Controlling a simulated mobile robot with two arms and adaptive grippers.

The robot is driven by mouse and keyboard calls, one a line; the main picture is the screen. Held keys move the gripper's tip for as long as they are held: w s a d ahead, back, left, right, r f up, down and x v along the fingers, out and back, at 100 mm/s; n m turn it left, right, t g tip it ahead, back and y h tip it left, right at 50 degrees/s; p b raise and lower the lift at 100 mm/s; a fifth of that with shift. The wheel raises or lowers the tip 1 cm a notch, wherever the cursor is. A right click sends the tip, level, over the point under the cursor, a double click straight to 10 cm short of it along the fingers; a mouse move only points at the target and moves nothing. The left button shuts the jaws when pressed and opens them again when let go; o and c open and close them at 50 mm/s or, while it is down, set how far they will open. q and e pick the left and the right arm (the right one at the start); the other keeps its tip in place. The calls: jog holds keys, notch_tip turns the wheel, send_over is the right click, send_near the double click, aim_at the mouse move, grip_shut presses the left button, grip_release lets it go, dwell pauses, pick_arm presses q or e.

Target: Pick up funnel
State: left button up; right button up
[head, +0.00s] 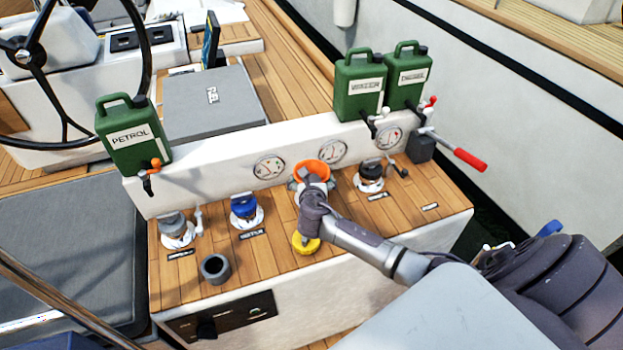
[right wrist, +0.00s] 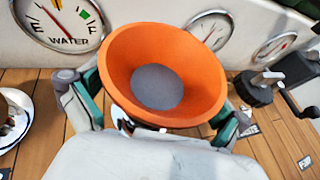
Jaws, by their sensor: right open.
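The orange funnel (head: 312,168) stands over the wooden counter top, in front of the white gauge panel. In the right wrist view the funnel (right wrist: 118,72) fills the middle, its wide mouth facing up and a grey disc showing inside. My right gripper (head: 311,185) is at the funnel, with the wrist hiding its lower part. In the right wrist view the fingers of my right gripper (right wrist: 155,112) stand open on both sides of the funnel. I cannot tell whether they touch it. My left gripper is not in view.
Several deck fittings line the counter, including a blue one (head: 244,207) and a black one (head: 371,174). A yellow cap (head: 305,244) and a grey cup (head: 214,269) are near the front. Green cans, including the petrol can (head: 134,138), stand on the panel. A red-handled lever (head: 468,159) juts right.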

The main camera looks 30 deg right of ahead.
aim_at(313, 161)
jog(key=shift+w+d+f, duration=0.1)
jog(key=shift+w+d, duration=0.05)
jog(key=shift+w, duration=0.15)
jog(key=c, duration=1.7)
jog(key=shift+r, duration=0.5)
jog(key=r, duration=0.3)
jog(key=shift+s+d+r, duration=0.2)
jog(key=shift+d+r, duration=0.1)
jog(key=shift+r, duration=0.05)
jog(key=s+d+r+p, duration=0.1)
jog(key=s+d+r, duration=0.1)
jog(key=d+r, duration=0.1)
jog(key=s+d+r+p, duration=0.2)
jog(key=d+r, duration=0.1)
jog(key=s+d+r+p, duration=0.1)
jog(key=s+d+r, duration=0.1)
jog(key=d+r, duration=0.1)
jog(key=shift+s+r, duration=0.15)
jog(key=shift+r, duration=0.05)
